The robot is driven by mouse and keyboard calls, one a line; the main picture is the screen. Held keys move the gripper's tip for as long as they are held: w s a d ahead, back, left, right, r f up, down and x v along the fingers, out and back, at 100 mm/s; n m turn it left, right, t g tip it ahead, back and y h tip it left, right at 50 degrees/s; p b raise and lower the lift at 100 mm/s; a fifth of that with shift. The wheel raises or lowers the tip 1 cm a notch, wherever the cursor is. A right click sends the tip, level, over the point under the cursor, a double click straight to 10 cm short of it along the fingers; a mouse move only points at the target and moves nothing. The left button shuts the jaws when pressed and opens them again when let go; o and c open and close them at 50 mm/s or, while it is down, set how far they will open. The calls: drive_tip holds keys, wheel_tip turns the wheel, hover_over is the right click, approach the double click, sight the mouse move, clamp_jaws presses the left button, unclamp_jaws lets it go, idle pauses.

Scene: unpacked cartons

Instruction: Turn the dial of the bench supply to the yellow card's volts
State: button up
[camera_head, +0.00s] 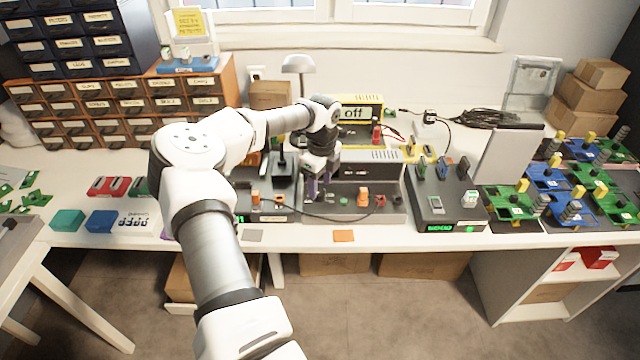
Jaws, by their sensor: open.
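The yellow card (188,20) stands in a clear holder at the upper left, above the orange drawers; its print is too small to read. A yellow and black box, likely the bench supply (375,101), stands at the back middle, with "off" on its display (354,113). A red post (376,134) shows on its right side. My arm covers its left part, and I cannot make out the dial. My gripper (319,187) points down, open, in front of the supply, over a grey fixture (365,172) nearer the table's front. Nothing shows between its fingers.
An orange knob-like part (362,197) sits just right of my gripper on the fixture. A dark unit (447,200) with a green display stands farther right. Green and blue boards (545,178) fill the right end. A loose orange card (344,236) lies at the front edge.

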sight(319, 195)
drive_tip(key=shift+f, duration=1.15)
drive_tip(key=c, duration=1)
drive_tip(key=shift+o, duration=0.2)
